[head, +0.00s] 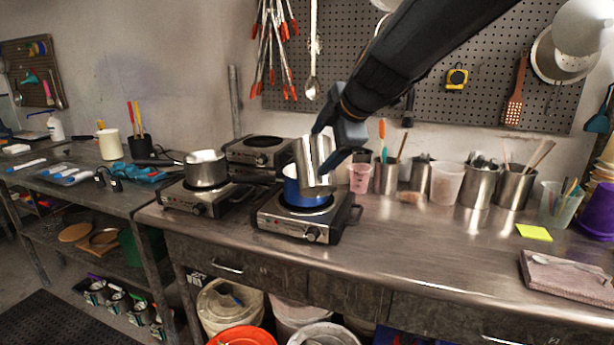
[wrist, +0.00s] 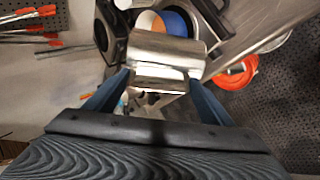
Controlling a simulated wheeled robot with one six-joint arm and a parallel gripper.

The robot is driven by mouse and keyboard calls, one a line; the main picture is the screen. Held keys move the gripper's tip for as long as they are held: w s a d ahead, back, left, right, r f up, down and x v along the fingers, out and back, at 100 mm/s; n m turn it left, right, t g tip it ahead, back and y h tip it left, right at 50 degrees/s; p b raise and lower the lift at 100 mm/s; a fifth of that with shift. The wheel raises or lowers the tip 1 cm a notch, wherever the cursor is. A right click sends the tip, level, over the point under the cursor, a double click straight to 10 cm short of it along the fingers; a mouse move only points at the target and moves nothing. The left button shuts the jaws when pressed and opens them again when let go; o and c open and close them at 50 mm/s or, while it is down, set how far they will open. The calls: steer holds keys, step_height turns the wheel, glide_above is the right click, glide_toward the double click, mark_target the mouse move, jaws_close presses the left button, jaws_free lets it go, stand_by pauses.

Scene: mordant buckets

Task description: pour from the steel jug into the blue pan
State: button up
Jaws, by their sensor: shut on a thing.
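The steel jug (head: 312,162) is held up above the front hot plate (head: 300,222), and it tilts a little. My gripper (head: 334,150) is shut on the jug from its upper right side. In the wrist view the jug (wrist: 166,52) lies between the two blue fingers of my gripper (wrist: 160,88). The blue pan (head: 305,198) sits on the front hot plate, under and partly behind the jug. The blue pan also shows beyond the jug in the wrist view (wrist: 178,22). I cannot see the jug's contents or any stream.
A steel pot (head: 206,170) stands on the left hot plate, and an empty hot plate (head: 257,150) is behind. A pink cup (head: 360,178) and steel containers (head: 478,185) line the back. The bench front right of the hot plate is clear up to a yellow note (head: 534,232).

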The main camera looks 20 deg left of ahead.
mark_target(318, 188)
steer(key=shift+s+d+f+t+y+b, duration=0.15)
steer(key=shift+f+b, duration=0.15)
steer(key=shift+b, duration=0.95)
steer(key=shift+s+a+f+t+y+b, duration=0.1)
steer(key=shift+f+t+b, duration=0.2)
steer(key=shift+b, duration=0.95)
steer(key=shift+s+d+f+t+y+b, duration=0.15)
steer(key=shift+f+b, duration=0.2)
steer(key=shift+b, duration=0.9)
steer(key=shift+f+b, duration=0.1)
steer(key=shift+b, duration=0.45)
steer(key=shift+s+r, duration=0.15)
steer(key=shift+r, duration=0.05)
steer(key=shift+f+b, duration=0.2)
steer(key=shift+b, duration=0.4)
